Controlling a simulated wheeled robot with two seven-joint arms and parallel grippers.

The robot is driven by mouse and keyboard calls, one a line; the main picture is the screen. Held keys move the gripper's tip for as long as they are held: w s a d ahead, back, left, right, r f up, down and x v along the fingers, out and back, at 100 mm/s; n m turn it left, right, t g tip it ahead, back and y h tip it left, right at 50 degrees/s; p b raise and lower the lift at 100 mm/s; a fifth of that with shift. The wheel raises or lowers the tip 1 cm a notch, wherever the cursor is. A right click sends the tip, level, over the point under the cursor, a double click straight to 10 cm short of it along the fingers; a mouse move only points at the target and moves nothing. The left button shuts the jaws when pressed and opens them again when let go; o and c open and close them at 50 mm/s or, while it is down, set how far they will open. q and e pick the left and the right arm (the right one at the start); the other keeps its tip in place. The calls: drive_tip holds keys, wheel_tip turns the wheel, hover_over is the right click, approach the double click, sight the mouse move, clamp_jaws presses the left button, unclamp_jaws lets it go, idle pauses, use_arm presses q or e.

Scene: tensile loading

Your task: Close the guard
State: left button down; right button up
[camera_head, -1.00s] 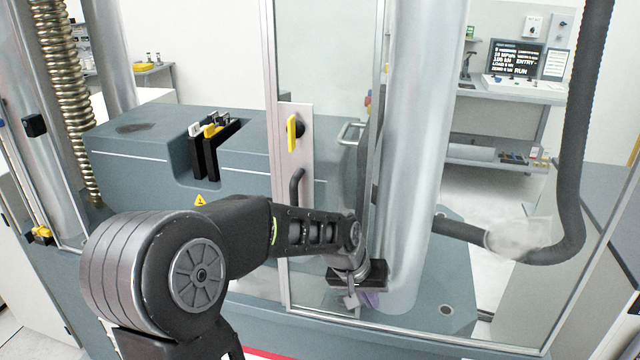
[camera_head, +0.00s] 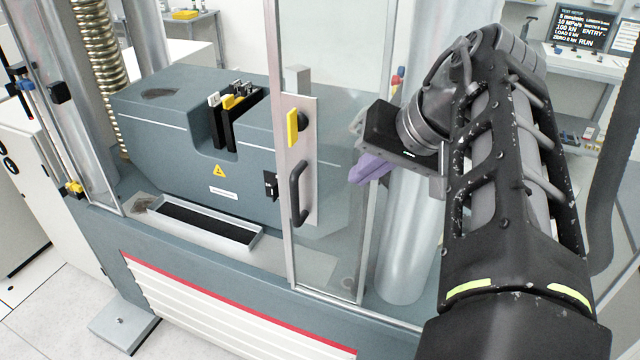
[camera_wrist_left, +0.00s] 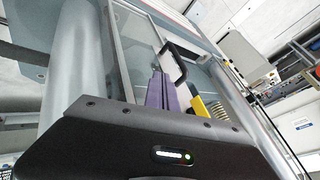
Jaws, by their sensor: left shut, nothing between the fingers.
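The guard (camera_head: 335,225) is a clear panel in a metal frame at the front of the testing machine. A wide gap shows between its left edge and the left post. Its black handle (camera_head: 299,193) and yellow latch piece (camera_head: 292,127) sit on the frame's left upright. My left gripper (camera_head: 361,176), with purple fingers, is shut and empty, to the right of the handle and apart from it in the head view. In the left wrist view the purple fingers (camera_wrist_left: 160,92) point toward the handle (camera_wrist_left: 174,62), and the latch piece (camera_wrist_left: 200,107) shows beside them. My right gripper is out of view.
A thick metal column (camera_head: 400,245) stands behind the guard, near my gripper. Dark grips with yellow parts (camera_head: 235,102) sit in the machine's block. A shallow tray (camera_head: 205,222) lies in the gap. A dark hose (camera_head: 602,190) hangs at the right.

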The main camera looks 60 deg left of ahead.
use_arm(q)
drive_tip(key=b, duration=0.5)
approach(311, 190)
drive_tip(key=f, duration=0.1)
drive_tip(key=d+f, duration=0.1)
drive_tip(key=f, duration=0.1)
drive_tip(key=shift+s+d+f, duration=0.2)
drive_tip(key=shift+d, duration=0.1)
drive_tip(key=s+a, duration=0.1)
drive_tip(key=s+a+p, duration=0.1)
drive_tip(key=a, duration=0.1)
drive_tip(key=shift+s+a+f, duration=0.15)
drive_tip(key=shift+s+f, duration=0.1)
drive_tip(key=shift+s, duration=0.1)
